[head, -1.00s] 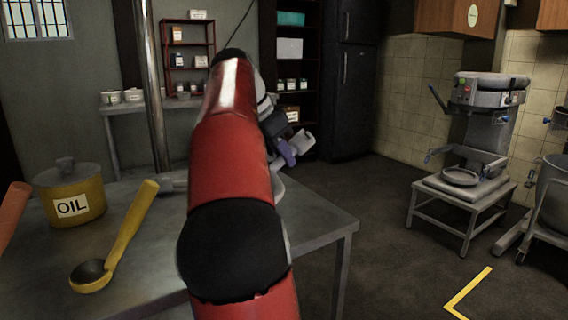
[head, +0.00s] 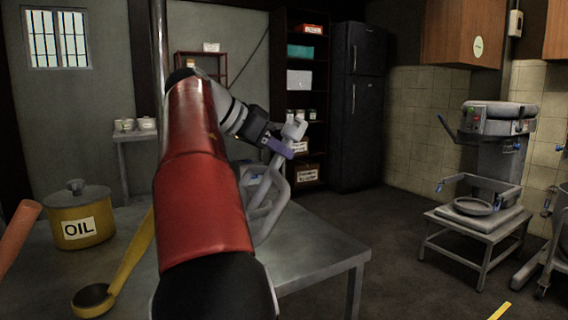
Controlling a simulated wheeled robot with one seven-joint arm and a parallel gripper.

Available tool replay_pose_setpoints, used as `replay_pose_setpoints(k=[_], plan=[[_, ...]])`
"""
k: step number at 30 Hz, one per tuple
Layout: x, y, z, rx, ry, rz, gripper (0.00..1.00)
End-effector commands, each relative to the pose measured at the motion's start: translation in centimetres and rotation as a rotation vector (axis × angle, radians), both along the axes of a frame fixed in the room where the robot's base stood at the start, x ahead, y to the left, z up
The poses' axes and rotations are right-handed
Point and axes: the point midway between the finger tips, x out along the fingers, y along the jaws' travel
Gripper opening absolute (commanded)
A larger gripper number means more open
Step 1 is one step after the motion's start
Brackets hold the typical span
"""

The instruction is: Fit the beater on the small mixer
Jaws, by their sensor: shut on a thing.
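The beater (head: 268,190), a grey open frame of curved bars, hangs below my gripper (head: 287,143) beside my red arm. My gripper is shut on its upper end, though the exact contact is small and partly unclear. My arm hides part of the beater's left side. The beater appears over the metal table; whether it touches the top cannot be told. The small mixer (head: 497,150) stands to the right on a low stand, well apart from my gripper. It has a grey head on top, a bowl carrier at mid-height and a shallow round dish (head: 474,206) below.
The metal table (head: 315,262) holds a yellow oil pot (head: 79,218) and a yellow ladle (head: 122,270). A larger mixer is cut off at the right edge. A black fridge (head: 359,105) and shelves (head: 304,95) stand behind. Open floor lies between table and small mixer.

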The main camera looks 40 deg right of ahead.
Motion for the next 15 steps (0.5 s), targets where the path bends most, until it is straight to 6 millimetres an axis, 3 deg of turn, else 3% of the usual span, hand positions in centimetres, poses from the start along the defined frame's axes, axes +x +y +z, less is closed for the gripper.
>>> replay_pose_setpoints(k=[15], plan=[[0.7, 3.1, 2.1, -0.253, 0.056, 0.001, 0.0]])
